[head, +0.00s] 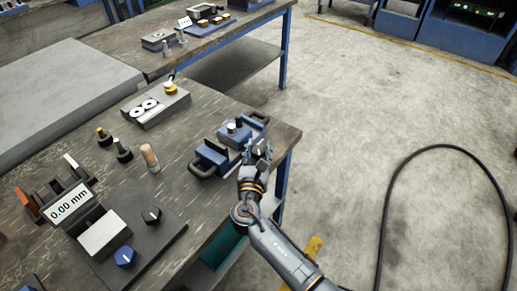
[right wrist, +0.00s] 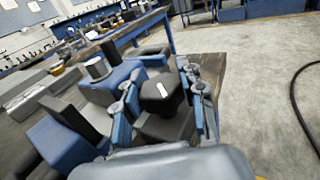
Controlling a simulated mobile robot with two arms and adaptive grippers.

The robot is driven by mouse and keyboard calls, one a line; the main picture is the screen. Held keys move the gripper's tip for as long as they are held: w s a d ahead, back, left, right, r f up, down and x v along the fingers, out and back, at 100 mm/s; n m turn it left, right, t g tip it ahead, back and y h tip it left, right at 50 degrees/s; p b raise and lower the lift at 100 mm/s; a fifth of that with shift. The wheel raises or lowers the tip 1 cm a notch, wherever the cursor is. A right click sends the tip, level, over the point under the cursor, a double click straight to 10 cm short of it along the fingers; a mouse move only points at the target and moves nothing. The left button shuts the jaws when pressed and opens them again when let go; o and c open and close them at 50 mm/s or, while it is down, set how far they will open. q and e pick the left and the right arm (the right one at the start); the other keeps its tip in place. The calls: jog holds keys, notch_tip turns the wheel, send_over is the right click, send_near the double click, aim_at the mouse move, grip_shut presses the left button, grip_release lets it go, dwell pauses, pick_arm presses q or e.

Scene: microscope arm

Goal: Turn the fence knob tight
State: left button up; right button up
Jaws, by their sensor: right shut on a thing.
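The fence knob is a black knob with a white mark on top, and it shows in the right wrist view (right wrist: 158,94). It sits on the near side of a blue and black fixture (head: 213,153), at the right end of the bench. My right gripper (head: 257,152) reaches in from the lower right and is shut on this knob, with one finger on each side of it. In the right wrist view my fingers (right wrist: 163,105) flank the knob. In the head view the gripper partly hides the knob. My left gripper is not in view.
On the bench (head: 200,225) stand a 0.00 mm display (head: 70,204), a dark plate with a blue knob (head: 125,257) and a black pointer knob (head: 152,215), a wooden-handled tool (head: 149,157) and a grey block (head: 155,105). A black cable lies on the open floor at right.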

jog(key=shift+f, duration=0.1)
jog(key=o, duration=1.2)
jog(key=s+a, duration=0.1)
jog(key=s, duration=1.1)
jog(key=shift+a, duration=0.35)
